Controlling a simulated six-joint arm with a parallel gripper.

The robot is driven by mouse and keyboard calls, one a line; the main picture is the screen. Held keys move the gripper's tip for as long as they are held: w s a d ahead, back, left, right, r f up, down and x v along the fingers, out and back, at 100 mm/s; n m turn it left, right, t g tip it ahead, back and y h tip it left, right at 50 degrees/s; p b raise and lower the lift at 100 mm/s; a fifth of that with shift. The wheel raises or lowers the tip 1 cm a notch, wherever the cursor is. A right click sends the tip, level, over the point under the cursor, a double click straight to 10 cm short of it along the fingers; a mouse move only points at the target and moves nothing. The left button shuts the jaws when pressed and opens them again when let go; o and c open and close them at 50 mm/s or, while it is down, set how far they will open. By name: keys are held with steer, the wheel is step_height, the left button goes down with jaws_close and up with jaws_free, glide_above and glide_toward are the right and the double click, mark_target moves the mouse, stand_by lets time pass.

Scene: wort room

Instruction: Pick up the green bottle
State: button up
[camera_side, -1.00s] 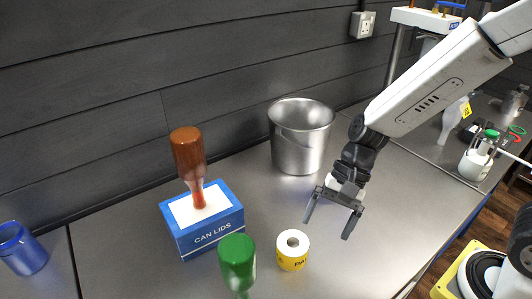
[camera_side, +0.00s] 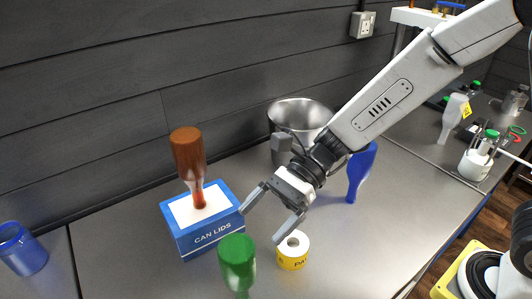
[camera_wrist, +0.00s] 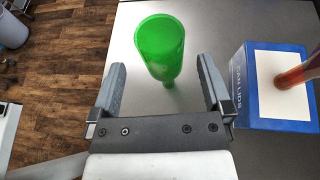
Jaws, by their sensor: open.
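The green bottle (camera_side: 238,262) stands upside down, wide end up, on the grey table at the bottom of the side view. It also shows in the wrist view (camera_wrist: 161,48), ahead of and between the fingers, tilted by the camera's angle. My gripper (camera_side: 270,220) is open and empty, above and to the right of the bottle in the side view. In the wrist view my gripper (camera_wrist: 161,82) has its two fingers spread, apart from the bottle. The bottle's lower end is cut off by the edge of the side view.
A blue can lids box (camera_side: 205,233) with a brown bottle (camera_side: 188,155) on it stands beside the green bottle. A yellow-and-white roll (camera_side: 292,254) stands to its right. A steel bucket (camera_side: 296,112), a blue bottle (camera_side: 359,174) and a blue cup (camera_side: 21,249) stand farther off.

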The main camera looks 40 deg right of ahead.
mark_target(249, 237)
steer(key=shift+x, duration=3.5)
steer(key=shift+f, duration=0.1)
jaws_close()
